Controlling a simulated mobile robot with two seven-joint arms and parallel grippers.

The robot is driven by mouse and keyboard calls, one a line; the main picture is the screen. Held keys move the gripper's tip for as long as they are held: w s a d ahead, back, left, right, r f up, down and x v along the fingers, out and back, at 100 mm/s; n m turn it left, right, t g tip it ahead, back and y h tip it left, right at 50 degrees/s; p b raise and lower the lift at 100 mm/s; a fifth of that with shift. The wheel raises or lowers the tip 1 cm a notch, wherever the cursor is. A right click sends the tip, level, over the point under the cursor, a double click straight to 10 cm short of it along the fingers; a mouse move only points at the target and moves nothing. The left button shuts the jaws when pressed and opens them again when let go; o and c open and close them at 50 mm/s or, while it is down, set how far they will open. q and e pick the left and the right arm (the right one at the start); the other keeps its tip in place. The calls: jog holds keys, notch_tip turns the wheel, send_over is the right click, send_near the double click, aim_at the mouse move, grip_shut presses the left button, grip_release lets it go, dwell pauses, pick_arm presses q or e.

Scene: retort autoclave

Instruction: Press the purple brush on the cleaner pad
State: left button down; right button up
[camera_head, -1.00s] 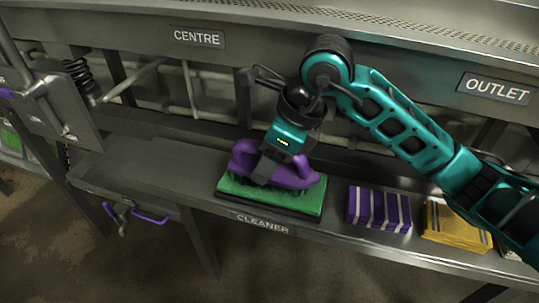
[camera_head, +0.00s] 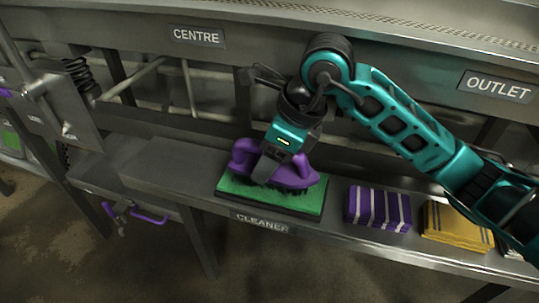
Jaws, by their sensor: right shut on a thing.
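The purple brush (camera_head: 296,178) has a purple handle and dark bristles, and it is at the green cleaner pad (camera_head: 235,188). My right gripper (camera_head: 268,172) is shut on the brush's handle from above. The bristles appear to rest on the pad; their exact contact is partly hidden by the gripper. The pad lies in a dark tray on the steel shelf, above a label reading CLEANER (camera_head: 262,223). My left gripper is not in view.
A purple and white striped stack (camera_head: 378,208) and yellow cloths (camera_head: 455,226) lie on the shelf right of the pad. Pipes run behind, and a steel rail with CENTRE and OUTLET signs runs above.

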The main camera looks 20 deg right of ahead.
jog(key=shift+f, duration=0.15)
dwell(0.3)
jog(key=shift+r+p, duration=2.05)
jog(key=shift+r, duration=1.6)
jog(key=shift+f, duration=0.1)
